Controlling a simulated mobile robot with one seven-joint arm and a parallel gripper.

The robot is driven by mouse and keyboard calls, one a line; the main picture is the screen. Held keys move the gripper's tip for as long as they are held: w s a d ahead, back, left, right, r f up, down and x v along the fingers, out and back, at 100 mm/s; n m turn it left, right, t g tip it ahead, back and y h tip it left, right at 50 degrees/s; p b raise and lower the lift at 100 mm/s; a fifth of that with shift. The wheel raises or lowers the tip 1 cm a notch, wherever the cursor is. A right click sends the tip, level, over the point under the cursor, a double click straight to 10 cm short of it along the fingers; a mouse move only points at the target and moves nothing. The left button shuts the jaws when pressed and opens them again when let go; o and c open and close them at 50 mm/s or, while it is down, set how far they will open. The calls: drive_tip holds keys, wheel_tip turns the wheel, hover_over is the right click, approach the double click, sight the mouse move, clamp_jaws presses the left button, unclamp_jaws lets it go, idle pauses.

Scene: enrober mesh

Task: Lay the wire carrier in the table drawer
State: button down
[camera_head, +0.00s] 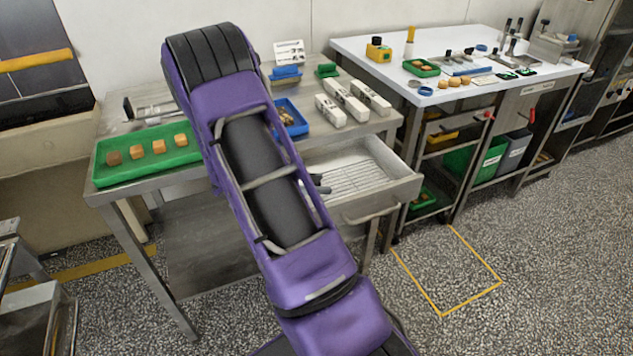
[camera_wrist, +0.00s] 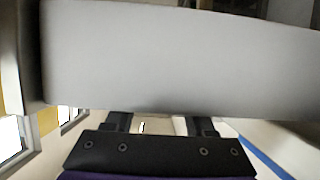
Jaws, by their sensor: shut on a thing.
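The table drawer (camera_head: 405,190) is pulled out at the right end of the steel table, with its bar handle on the front. A pale wire grid, which looks like the wire carrier (camera_head: 355,178), shows low inside it; I cannot tell whether it rests fully on the drawer floor. My gripper (camera_head: 321,185) is mostly hidden behind my purple arm; its dark tip shows at the grid's left end. In the wrist view my gripper (camera_wrist: 160,124) has both fingers at a broad pale panel, and the held part is barely visible. It appears shut on the carrier.
The steel table (camera_head: 160,178) bears a green tray (camera_head: 150,163) of small blocks, a blue tray (camera_head: 292,125) and several white blocks (camera_head: 345,101). A white-topped bench (camera_head: 440,92) stands at the right. Yellow-outlined floor in front of it is clear.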

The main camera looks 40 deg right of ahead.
drive_tip(key=shift+c, duration=1.2)
unclamp_jaws()
drive_tip(key=shift+f, duration=0.15)
drive_tip(key=shift+r, duration=0.2)
drive_tip(key=r+p+v, duration=0.1)
drive_tip(key=p+v, duration=0.1)
drive_tip(key=v, duration=1)
